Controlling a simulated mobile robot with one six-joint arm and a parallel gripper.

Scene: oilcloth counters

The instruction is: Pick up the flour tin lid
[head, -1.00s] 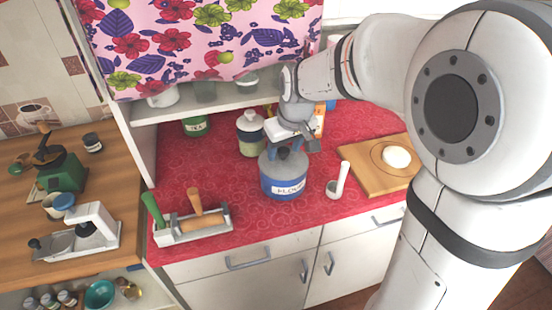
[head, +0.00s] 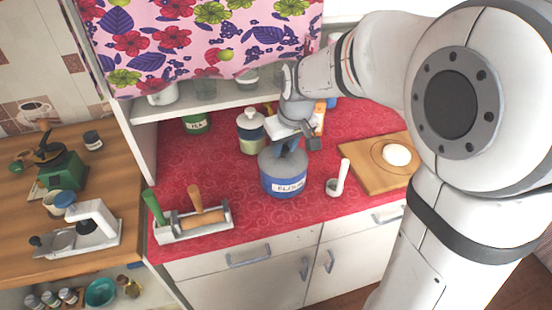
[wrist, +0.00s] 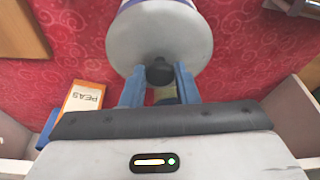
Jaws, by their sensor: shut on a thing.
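The flour tin (head: 284,184) is a blue canister with a white label, standing on the red oilcloth counter. Its grey lid (head: 268,159) sits on top of it. In the wrist view the lid (wrist: 185,38) is a pale grey disc with a small black knob (wrist: 160,72). My gripper (head: 287,149) is above the tin, its fingers pointing down at the lid. In the wrist view its blue fingers (wrist: 160,76) stand on both sides of the knob and are shut on it. In the head view the fingers and wrist hide the knob.
A cream-lidded jar (head: 250,132) stands just behind left of the tin. A shelf (head: 215,104) runs behind.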

